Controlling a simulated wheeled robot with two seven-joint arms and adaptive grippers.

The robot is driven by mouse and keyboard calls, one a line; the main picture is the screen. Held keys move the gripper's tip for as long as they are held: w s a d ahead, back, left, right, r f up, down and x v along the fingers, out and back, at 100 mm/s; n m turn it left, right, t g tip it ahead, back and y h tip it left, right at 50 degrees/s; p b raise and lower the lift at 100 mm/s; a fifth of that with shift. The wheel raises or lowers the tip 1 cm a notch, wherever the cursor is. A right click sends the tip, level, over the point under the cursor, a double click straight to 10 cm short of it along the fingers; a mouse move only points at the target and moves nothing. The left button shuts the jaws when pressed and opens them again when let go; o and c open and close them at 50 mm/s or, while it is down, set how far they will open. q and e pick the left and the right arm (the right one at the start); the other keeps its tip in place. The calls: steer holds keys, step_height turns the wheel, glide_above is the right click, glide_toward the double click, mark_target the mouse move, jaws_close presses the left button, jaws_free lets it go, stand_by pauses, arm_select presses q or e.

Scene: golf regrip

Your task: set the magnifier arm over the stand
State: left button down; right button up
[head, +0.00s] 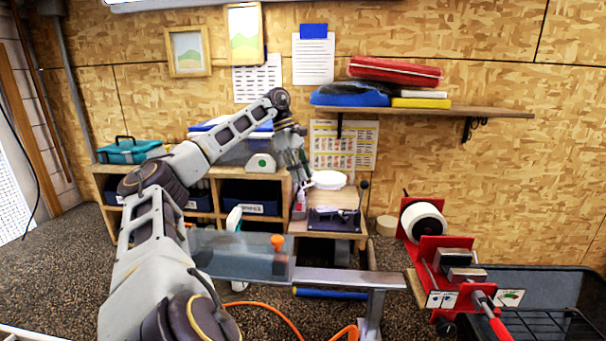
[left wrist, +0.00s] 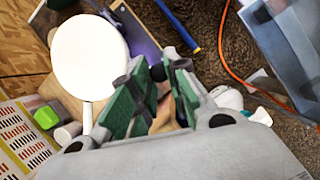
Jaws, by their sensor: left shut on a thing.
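The magnifier's round white head (head: 328,179) is over the small wooden bench, just right of my left gripper (head: 304,178). In the left wrist view the white disc (left wrist: 90,57) is large, with a short white stem running down behind the gripper body. My left gripper (left wrist: 165,85) points downward, its green-padded fingers close together on part of the magnifier arm; the grip itself is mostly hidden. A dark stand (head: 335,221) with small parts on it sits on the bench just below the disc. My right gripper is out of view.
A red fixture with a white roll (head: 422,222) is at the right. A grey metal beam (head: 345,278) and an orange hose (head: 265,311) are in front. A shelf (head: 440,111) is above.

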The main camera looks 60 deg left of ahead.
arm_select(q)
steer(key=shift+r, duration=0.1)
steer(key=c, duration=1.3)
jaws_free()
steer(key=shift+s, duration=0.15)
steer(key=shift+w+d, duration=0.1)
steer(key=shift+w, duration=0.1)
